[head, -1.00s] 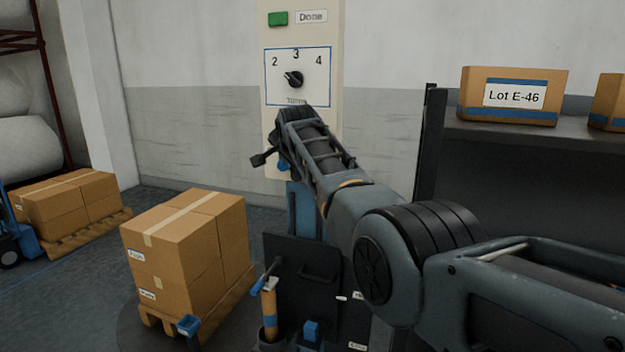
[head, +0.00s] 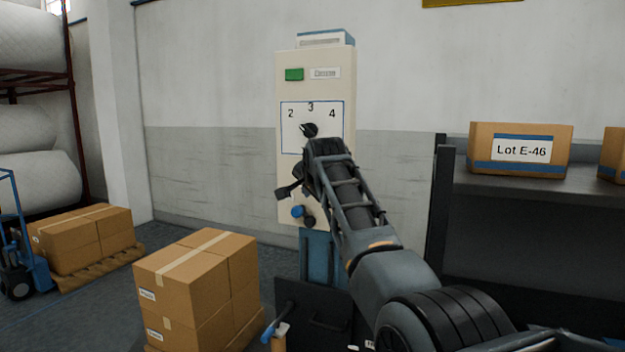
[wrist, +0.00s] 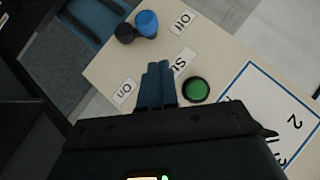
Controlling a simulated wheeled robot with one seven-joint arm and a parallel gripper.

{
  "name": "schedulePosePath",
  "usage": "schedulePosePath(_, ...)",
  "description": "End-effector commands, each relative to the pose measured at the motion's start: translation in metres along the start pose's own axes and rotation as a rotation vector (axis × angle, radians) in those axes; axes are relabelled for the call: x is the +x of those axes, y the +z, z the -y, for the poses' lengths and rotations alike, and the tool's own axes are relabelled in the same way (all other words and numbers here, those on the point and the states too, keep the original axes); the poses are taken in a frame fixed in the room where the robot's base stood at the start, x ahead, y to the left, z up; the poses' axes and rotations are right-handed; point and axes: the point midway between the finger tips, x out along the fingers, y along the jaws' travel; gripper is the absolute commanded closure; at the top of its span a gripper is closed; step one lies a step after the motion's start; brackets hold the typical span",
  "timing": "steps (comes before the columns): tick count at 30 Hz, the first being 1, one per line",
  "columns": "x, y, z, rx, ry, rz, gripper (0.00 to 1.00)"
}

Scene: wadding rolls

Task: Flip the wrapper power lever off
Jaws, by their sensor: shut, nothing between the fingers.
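The wrapper's cream control panel (head: 341,85) stands ahead. Its power lever has a blue knob (head: 297,211) and a dark pivot low on the panel; the knob (wrist: 147,22) also shows in the wrist view. There the lever leans towards the Off label (wrist: 182,21), away from the On label (wrist: 125,92). My gripper (wrist: 158,82) is shut and empty, in front of the panel between the On label and the green button (wrist: 196,90). Its fingers are apart from the knob and partly cover the label starting "St". In the head view my arm hides part of the panel.
A dial (head: 310,130) marked 2, 3, 4 sits higher on the panel. Stacked cartons (head: 200,285) stand at lower left. A dark shelf (head: 560,178) with a Lot E-46 box (head: 520,149) is at right. Open floor lies left of the panel.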

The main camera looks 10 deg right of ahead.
Motion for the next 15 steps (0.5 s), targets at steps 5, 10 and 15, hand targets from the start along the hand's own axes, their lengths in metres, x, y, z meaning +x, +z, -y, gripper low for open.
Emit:
schedulePosePath(5, -0.024, 0.001, 0.002, 0.000, -0.003, -0.002, 1.00)
schedulePosePath(10, -0.047, 0.000, 0.003, 0.000, -0.004, -0.002, 1.00)
schedulePosePath(15, -0.065, 0.000, 0.005, 0.000, -0.003, -0.002, 1.00)
